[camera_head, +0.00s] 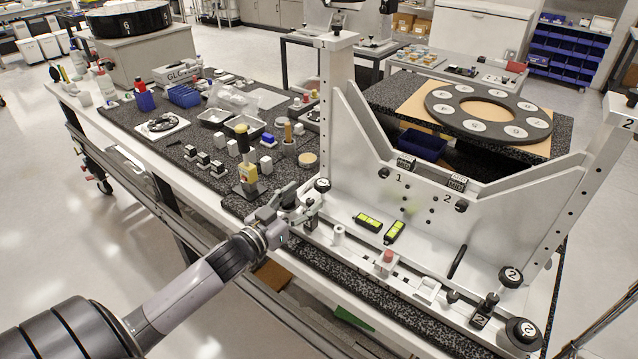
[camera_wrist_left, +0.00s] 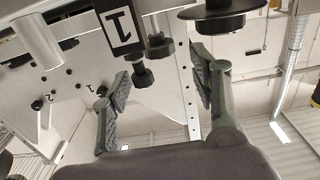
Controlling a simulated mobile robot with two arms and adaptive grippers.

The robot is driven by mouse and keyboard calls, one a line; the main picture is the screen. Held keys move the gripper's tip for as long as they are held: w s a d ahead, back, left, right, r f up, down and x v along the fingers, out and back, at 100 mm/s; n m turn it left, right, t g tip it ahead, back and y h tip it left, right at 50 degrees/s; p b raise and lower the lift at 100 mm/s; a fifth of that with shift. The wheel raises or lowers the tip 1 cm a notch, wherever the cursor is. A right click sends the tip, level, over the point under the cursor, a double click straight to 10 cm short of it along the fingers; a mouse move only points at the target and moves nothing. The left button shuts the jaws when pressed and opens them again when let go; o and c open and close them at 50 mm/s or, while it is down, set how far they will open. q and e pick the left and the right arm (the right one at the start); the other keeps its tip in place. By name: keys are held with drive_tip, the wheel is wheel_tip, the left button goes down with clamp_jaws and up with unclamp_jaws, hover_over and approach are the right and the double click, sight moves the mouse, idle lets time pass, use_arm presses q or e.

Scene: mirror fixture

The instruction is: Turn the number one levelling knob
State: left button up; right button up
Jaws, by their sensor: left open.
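My left gripper (camera_head: 284,203) is at the left front corner of the mirror fixture (camera_head: 405,235), with its fingers spread and nothing between them. It also shows in the left wrist view (camera_wrist_left: 160,76). A black knob (camera_head: 322,185) stands just right of the fingers in the head view. In the left wrist view, a wide black knob (camera_wrist_left: 225,14) is at the top, beyond the right fingertip and apart from it. A plate marked 1 (camera_wrist_left: 120,28) appears upside down, with a smaller dark knob (camera_wrist_left: 143,76) below it. The gripper hides part of this corner in the head view.
Black knobs marked 2 (camera_head: 511,277) are at the fixture's right corner. Two green levels (camera_head: 394,232) lie on its base. A round plate (camera_head: 488,112) lies behind.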

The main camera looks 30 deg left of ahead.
sight(318, 188)
use_arm(q)
drive_tip(key=w, duration=0.4)
drive_tip(key=w+p, duration=0.1)
drive_tip(key=w, duration=0.1)
drive_tip(key=shift+w+d, duration=0.3)
drive_tip(key=shift+w, duration=0.1)
drive_tip(key=shift+c, duration=0.3)
drive_tip(key=c, duration=1.1)
